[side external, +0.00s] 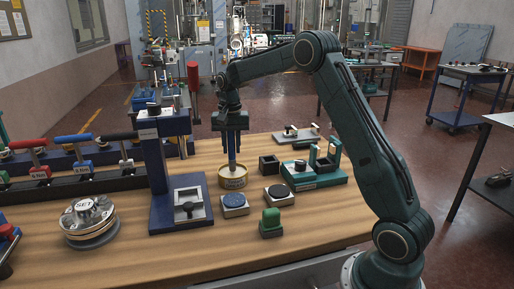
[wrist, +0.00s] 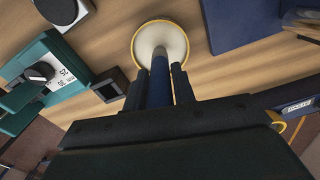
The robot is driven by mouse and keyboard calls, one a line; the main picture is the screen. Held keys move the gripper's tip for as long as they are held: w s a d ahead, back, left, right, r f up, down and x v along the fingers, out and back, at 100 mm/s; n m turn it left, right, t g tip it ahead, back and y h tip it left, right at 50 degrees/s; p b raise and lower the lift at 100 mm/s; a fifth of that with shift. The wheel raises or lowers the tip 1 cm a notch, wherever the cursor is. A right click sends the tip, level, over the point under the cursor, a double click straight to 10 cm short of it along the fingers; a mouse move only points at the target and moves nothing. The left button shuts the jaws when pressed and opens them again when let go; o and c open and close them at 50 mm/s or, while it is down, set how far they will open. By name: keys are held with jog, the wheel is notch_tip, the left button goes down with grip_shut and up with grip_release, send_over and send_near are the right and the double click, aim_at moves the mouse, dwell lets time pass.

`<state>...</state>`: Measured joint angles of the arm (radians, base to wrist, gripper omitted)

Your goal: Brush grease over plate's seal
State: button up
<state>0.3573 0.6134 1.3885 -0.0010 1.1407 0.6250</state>
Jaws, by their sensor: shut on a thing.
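My gripper (side external: 231,127) is shut on a blue brush (side external: 231,146) and holds it upright, pointing down. In the wrist view the brush (wrist: 159,82) stands between the two dark fingers, its lower end over the pale inside of a round tin. The tin (side external: 233,184) has a yellow rim, which also shows in the wrist view (wrist: 184,35). The brush's lower end is at or inside the tin's mouth; its bristles are hidden. A light square plate with a dark square opening (side external: 181,210) lies on the blue stand's base. I cannot tell which part is the seal.
A blue stand (side external: 155,165) rises close left of the tin. Square blocks with a blue disc (side external: 235,201) and a dark disc (side external: 278,195), a green block (side external: 271,224) and a teal device (side external: 312,179) surround it. A round metal SET piece (side external: 88,222) is at left. The front right tabletop is clear.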

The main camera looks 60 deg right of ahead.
jog(key=shift+f, duration=0.55)
dwell(1.6)
jog(key=shift+r, duration=0.1)
jog(key=shift+r, duration=3.5)
jog(key=s+a+r+m, duration=0.3)
jog(key=s+a+r, duration=0.1)
jog(key=r, duration=0.2)
jog(key=s+a+r+m, duration=0.3)
jog(key=a+r, duration=0.1)
jog(key=r, duration=0.3)
jog(key=w+a+f+n, duration=0.1)
jog(key=a+f+n, duration=0.5)
jog(key=n, duration=1.1)
jog(key=shift+w+a+f, duration=0.15)
jog(key=shift+w+a, duration=0.25)
jog(key=shift+a, duration=1.9)
jog(key=shift+d, duration=0.1)
